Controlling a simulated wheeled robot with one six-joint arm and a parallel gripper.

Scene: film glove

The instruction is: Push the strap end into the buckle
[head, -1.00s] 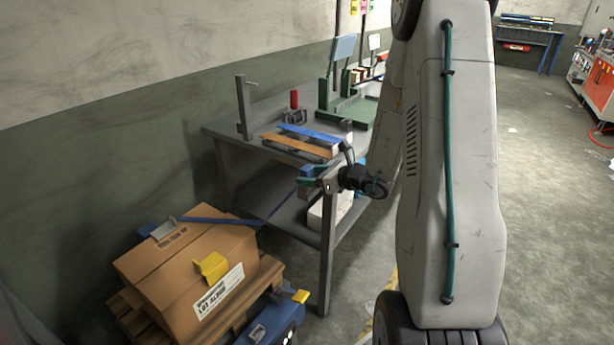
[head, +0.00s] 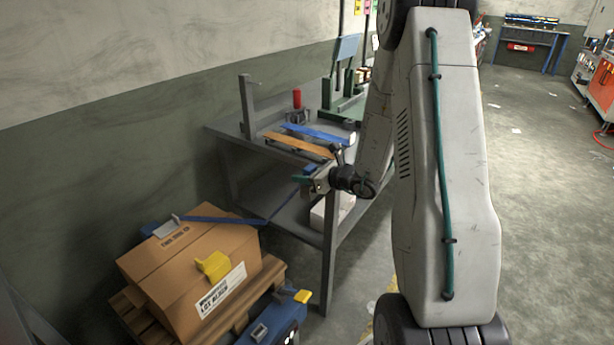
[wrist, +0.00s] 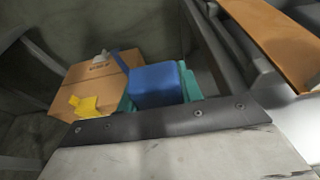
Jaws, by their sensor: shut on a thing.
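My gripper is in the air beside the table's near edge, right of and above the box. A small grey metal piece (head: 259,332) that may be the buckle sits on a blue case at the bottom. The strap end is apart from it. Its slot is too small to make out.
A grey table (head: 228,137) with brown and blue strips stands behind my gripper. Open floor (head: 540,200) lies to the right.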

